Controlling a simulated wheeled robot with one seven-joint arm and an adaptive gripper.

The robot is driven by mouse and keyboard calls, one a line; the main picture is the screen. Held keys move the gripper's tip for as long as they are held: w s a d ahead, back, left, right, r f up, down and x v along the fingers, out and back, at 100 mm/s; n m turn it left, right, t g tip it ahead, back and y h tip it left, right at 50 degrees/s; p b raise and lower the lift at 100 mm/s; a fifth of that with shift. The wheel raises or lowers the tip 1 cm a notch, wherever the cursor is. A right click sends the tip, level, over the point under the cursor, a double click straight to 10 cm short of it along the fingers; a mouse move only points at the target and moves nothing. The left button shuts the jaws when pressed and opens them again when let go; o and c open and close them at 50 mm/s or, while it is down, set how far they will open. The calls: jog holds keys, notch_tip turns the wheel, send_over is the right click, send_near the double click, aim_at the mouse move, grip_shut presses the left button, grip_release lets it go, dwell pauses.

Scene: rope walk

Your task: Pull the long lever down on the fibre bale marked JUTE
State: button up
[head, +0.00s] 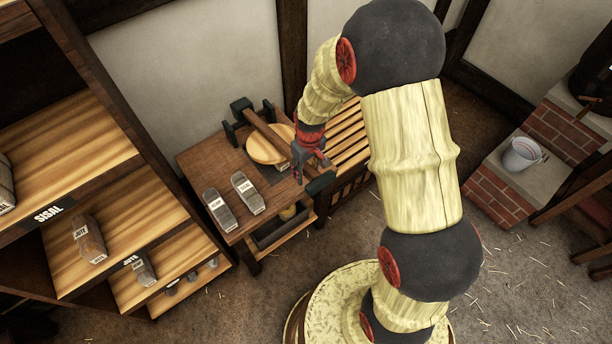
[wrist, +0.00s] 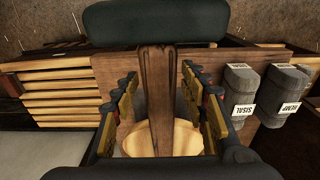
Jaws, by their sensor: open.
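The long lever (head: 268,132) is a dark wooden bar running from a black pivot at the back of the bench to a dark cross handle (head: 320,183) at the front. My gripper (head: 311,163) is over its front part. In the wrist view my open gripper (wrist: 160,76) has a finger on each side of the lever (wrist: 162,100), with gaps showing; the cross handle (wrist: 150,23) lies beyond the fingertips. A round pale wooden disc (head: 262,148) is below the lever. A bale whose label seems to read JUTE (head: 88,240) sits on the left shelf.
Two grey bales, SISAL (wrist: 238,90) and HEMP (wrist: 284,94), lie on the bench (head: 197,158) left of the lever. A slatted crate (head: 350,135) stands right of it. A bucket (head: 522,154) sits on a brick ledge at right. Open straw-strewn floor lies at lower right.

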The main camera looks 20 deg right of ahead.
jog(key=r, duration=0.7)
jog(key=shift+s, duration=0.3)
jog(key=shift+c, duration=0.4)
